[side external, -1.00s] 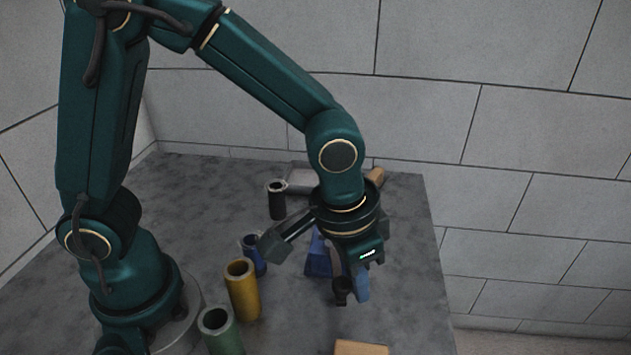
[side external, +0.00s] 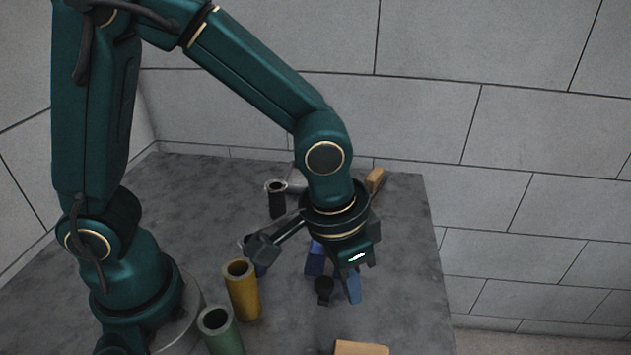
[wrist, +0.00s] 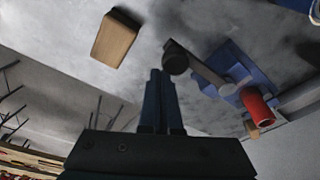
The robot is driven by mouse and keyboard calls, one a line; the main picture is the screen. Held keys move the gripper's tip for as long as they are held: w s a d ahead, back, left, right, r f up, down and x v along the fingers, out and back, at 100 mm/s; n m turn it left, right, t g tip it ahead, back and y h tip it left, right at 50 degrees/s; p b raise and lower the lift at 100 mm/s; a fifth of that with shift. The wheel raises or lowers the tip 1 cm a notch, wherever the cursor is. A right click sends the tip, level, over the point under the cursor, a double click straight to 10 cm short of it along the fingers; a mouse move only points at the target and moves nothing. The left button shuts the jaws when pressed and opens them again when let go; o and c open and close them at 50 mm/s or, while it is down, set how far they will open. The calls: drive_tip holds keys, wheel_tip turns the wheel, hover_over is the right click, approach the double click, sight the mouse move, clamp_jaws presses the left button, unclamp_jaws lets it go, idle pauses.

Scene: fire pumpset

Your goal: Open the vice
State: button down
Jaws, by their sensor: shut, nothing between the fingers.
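The blue vice (side external: 314,260) stands on the table, partly hidden behind my gripper in the side view. It also shows at the upper right of the wrist view (wrist: 235,68), with a red cylinder (wrist: 258,104) at it; I cannot tell whether the jaws grip it. A grey bar (wrist: 208,74) runs from the vice to a black round knob (wrist: 176,58), which also shows in the side view (side external: 324,286). My gripper (side external: 353,290) points down, shut and empty, just right of the knob there. In the wrist view its fingertips (wrist: 161,73) are close beside the knob; contact is unclear.
A wooden block (side external: 360,348) lies near the front edge and another (side external: 375,180) at the back. Yellow (side external: 243,292), green (side external: 221,333) and black (side external: 277,202) tubes stand left of the vice. The table right of my gripper is clear.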

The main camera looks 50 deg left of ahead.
drive_tip(key=shift+w, duration=0.1)
drive_tip(key=shift+w+d, duration=0.25)
drive_tip(key=shift+w, duration=0.35)
drive_tip(key=shift+r, duration=0.1)
wheel_tip(320, 180, up, 7)
idle(0.5)
drive_tip(key=s+a+r+n+t, duration=0.1)
drive_tip(key=a+r+n+t, duration=0.1)
drive_tip(key=a+r, duration=0.4)
drive_tip(key=s+a+f+n+t, duration=0.1)
drive_tip(key=s+a+f, duration=0.2)
drive_tip(key=s+a, duration=0.3)
drive_tip(key=shift+s+f+y, duration=0.3)
drive_tip(key=shift+s, duration=0.55)
